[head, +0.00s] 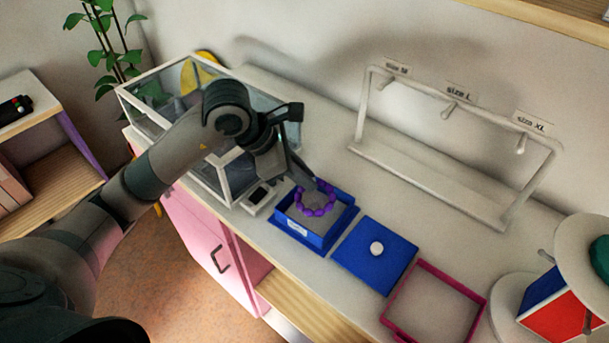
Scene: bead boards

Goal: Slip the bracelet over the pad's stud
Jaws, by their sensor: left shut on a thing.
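A purple beaded bracelet (318,210) is over the blue tray (336,231) with a grey inside. My left gripper (312,191) is shut on the bracelet at its back edge. I cannot tell whether the bracelet still touches the tray floor. To the right of the tray lies a flat blue pad (360,262) with a white round stud (376,248) standing near its middle. The stud is bare, with nothing around it. My right gripper is not in view.
A pink-rimmed tray (434,328) lies right of the pad. A white rack (431,165) with pegs labelled size M, L and XL stands behind. A glass case (231,186) and a small scale-like device (259,196) are left of the blue tray.

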